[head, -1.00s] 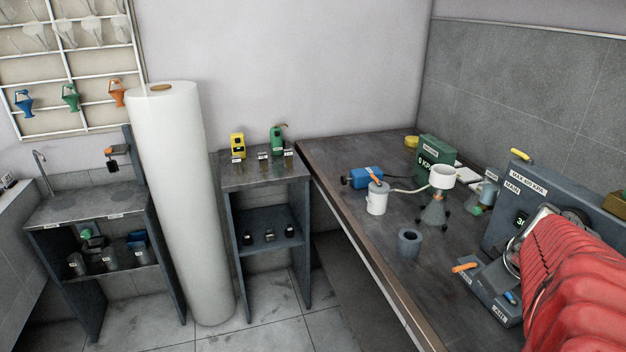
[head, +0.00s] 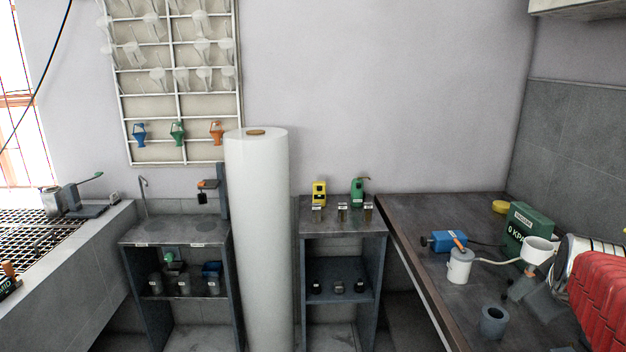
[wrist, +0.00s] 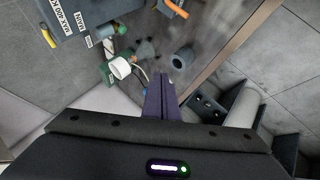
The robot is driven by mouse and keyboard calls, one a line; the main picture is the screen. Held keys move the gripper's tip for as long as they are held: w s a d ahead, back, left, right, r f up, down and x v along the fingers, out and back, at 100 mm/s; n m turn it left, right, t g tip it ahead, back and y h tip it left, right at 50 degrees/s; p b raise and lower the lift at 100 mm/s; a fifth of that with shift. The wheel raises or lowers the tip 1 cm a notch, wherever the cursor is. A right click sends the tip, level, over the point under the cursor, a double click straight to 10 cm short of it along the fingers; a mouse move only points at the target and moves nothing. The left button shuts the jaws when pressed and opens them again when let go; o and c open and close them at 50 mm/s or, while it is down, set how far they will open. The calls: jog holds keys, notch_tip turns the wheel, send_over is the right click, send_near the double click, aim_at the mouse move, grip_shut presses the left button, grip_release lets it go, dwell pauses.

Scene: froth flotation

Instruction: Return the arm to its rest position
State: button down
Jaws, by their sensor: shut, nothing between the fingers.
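My gripper (wrist: 161,80) shows in the wrist view as two dark purple fingers side by side, shut with nothing between them. It points over the dark bench (wrist: 205,45). A grey ring-shaped holder (wrist: 182,59) lies to the right of the fingertips in that view, and a white funnel (wrist: 122,68) to their left. I cannot tell the height of the fingers above the bench. In the head view a red ribbed sleeve (head: 603,305) fills the lower right edge, and my gripper cannot be made out there.
The bench (head: 412,240) carries a white cup (head: 460,268), a blue pump (head: 449,242), a green gauge box (head: 528,228) and the grey holder (head: 493,320). A tall white roll (head: 262,230) stands between two small shelf units. A grey box (wrist: 85,14) borders the fingers' upper left.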

jog(key=s+a+f+m+y, duration=0.1)
jog(key=s+a+f+y, duration=0.1)
jog(key=a, duration=0.8)
jog(key=s+a+f+m+g+y, duration=0.1)
jog(key=s+a, duration=0.4)
jog(key=a, duration=0.5)
jog(key=s+a+f+m+y, duration=0.1)
jog(key=s+a+f, duration=0.3)
jog(key=a, duration=0.6)
jog(key=shift+a+f+g+y, duration=0.3)
jog(key=shift+f+y, duration=0.1)
jog(key=shift+y, duration=0.5)
